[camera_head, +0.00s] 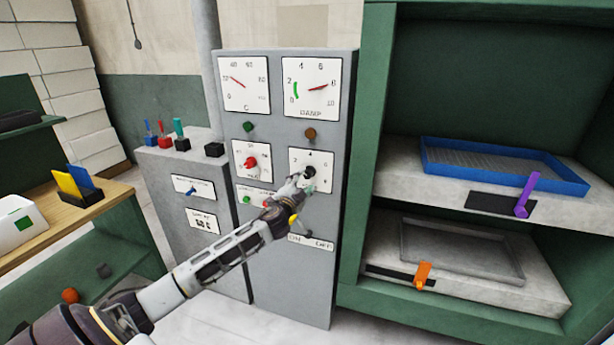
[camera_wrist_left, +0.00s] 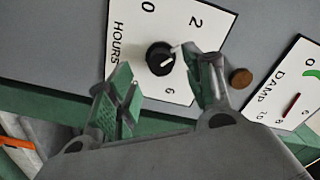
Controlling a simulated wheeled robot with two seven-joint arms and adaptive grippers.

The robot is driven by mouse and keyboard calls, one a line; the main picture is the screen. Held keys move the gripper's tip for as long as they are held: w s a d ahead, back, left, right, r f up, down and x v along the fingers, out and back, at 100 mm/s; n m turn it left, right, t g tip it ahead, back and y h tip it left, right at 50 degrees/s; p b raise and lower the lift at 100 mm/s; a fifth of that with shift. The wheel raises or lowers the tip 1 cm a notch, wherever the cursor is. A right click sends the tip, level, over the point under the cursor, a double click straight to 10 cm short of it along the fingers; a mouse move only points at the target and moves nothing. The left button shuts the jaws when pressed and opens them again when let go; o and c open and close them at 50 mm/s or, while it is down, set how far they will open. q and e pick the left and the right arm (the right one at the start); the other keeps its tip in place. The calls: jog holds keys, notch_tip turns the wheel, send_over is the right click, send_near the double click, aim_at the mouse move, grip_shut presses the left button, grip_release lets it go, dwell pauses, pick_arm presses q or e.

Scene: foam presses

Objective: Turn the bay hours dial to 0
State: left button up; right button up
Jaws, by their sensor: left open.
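The bay hours dial is a black round knob (camera_wrist_left: 160,58) on a white plate (camera_wrist_left: 122,52) marked HOURS; 0, 2 and 6 are readable in the left wrist view. The knob carries a short white mark; I cannot tell surely which number it points at. In the head view the knob (camera_head: 309,172) is on the grey panel, partly hidden by my gripper. My left gripper (camera_head: 302,183) is open right in front of it. In the left wrist view its green-padded fingers (camera_wrist_left: 156,72) spread to either side of the knob; contact cannot be told. My right gripper is not in view.
Above the knob are a brown button (camera_head: 310,134) and the DAMP gauge (camera_head: 311,88). A red knob (camera_head: 250,162) is to the left. A grey cabinet (camera_head: 192,160) with coloured levers stands further left. Green press bays with a blue tray (camera_head: 505,165) are at right.

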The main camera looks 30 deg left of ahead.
aim_at(307, 176)
pick_arm(q)
jog(key=shift+p+x, duration=0.35)
jog(key=shift+x, duration=2.45)
jog(key=shift+d, duration=0.1)
jog(key=c, duration=1.1)
